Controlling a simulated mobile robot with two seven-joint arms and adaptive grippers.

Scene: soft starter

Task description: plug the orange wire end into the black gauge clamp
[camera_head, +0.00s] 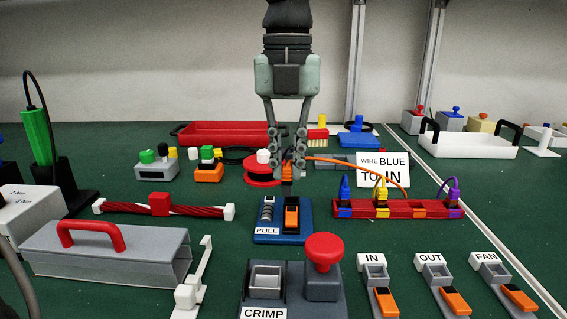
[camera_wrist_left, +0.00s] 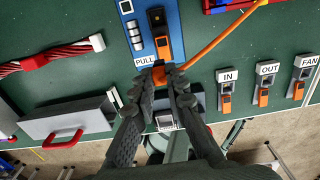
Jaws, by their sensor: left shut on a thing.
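My left gripper (camera_head: 288,166) points down above the middle of the table and is shut on the orange wire end (camera_head: 287,178). In the left wrist view the gripper (camera_wrist_left: 165,78) holds the orange end (camera_wrist_left: 172,72) between its fingertips. The orange wire (camera_head: 350,162) arcs right to the red terminal strip (camera_head: 398,209). The black gauge clamp (camera_head: 291,216), with an orange lever, stands on the blue PULL base (camera_head: 265,238); it also shows in the left wrist view (camera_wrist_left: 160,36). The wire end is apart from the clamp. My right gripper is not in view.
A silver ribbed cylinder (camera_head: 267,212) sits beside the clamp. The CRIMP station (camera_head: 265,276) with a red knob (camera_head: 323,249) stands in front. IN, OUT and FAN clamps (camera_head: 381,298) are at front right. A red spool (camera_head: 262,172) is behind left.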

